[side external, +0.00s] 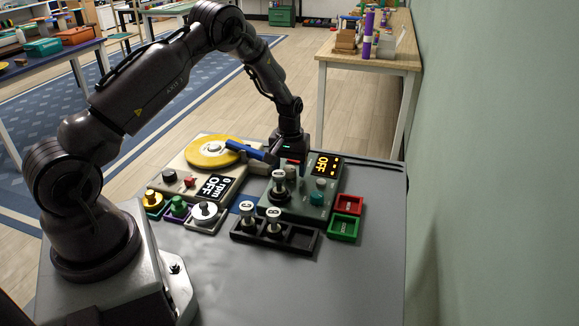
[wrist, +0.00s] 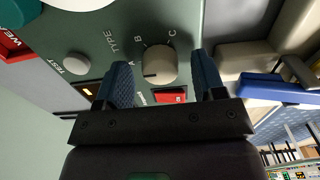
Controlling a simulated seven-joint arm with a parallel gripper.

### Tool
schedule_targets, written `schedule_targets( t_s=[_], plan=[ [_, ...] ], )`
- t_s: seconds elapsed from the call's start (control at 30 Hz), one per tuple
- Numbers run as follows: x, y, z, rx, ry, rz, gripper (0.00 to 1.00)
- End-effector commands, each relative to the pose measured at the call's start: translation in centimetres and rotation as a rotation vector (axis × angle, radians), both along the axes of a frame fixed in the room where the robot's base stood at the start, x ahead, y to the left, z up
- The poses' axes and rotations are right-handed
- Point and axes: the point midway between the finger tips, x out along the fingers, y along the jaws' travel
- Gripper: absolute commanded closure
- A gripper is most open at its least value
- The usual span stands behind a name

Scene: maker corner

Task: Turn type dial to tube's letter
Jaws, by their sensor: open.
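The type dial (wrist: 160,64) is a pale round knob on the green tester panel (wrist: 205,15) in the wrist view. Letters A, B and C curve around its left and upper side. A dark mark on its face points left, slightly below A. My gripper (wrist: 163,72) is open, its blue-padded fingers on either side of the dial with gaps. In the side view my gripper (side external: 291,150) is low over the tester's far edge. A tube (side external: 279,177) stands upright on the tester (side external: 297,208). Its cap letter looks like C but is small.
A black tray (side external: 303,243) holds two lettered tubes in front of the tester. A red bin (side external: 348,205) and green bin (side external: 343,229) lie right. A turntable with a yellow disc (side external: 212,152) and blue arm (side external: 245,150) is left.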

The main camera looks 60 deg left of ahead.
Motion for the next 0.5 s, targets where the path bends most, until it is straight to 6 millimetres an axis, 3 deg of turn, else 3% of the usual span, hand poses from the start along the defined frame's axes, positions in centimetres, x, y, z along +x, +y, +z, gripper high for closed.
schedule_targets(
  t_s=[0.17,0.5],
  plan=[
    [0.1,0.0,2.2,0.002,-0.004,0.000,0.37],
    [0.1,0.0,9.6,0.001,-0.004,0.000,0.37]
  ],
)
